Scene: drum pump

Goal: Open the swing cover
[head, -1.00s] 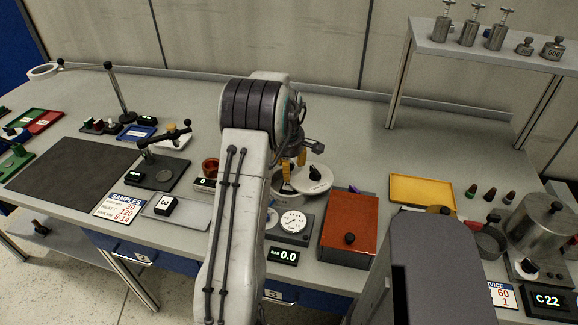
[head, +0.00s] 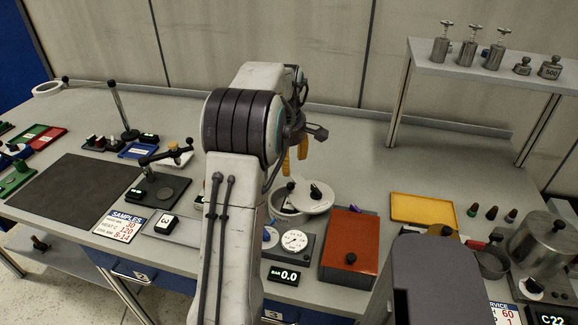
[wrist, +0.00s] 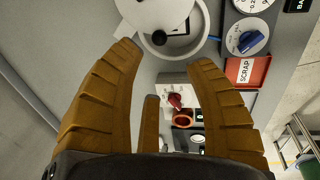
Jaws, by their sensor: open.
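The swing cover (head: 312,198) is a white disc with a dark knob, in the middle of the head view behind the gauge. It sits off to one side of a round pot (head: 283,212), and part of the pot's opening shows. In the wrist view the cover (wrist: 155,10) is at the top, over part of the pot's pale rim, with a black ball (wrist: 159,38) at its edge.
A pressure gauge (head: 294,241) with a 0.0 display (head: 286,276) stands in front of the pot. An orange-brown box (head: 347,250) is close on the right, a yellow tray (head: 424,208) beyond it. A red scrap tray (wrist: 246,72) shows in the wrist view. The bench behind is clear.

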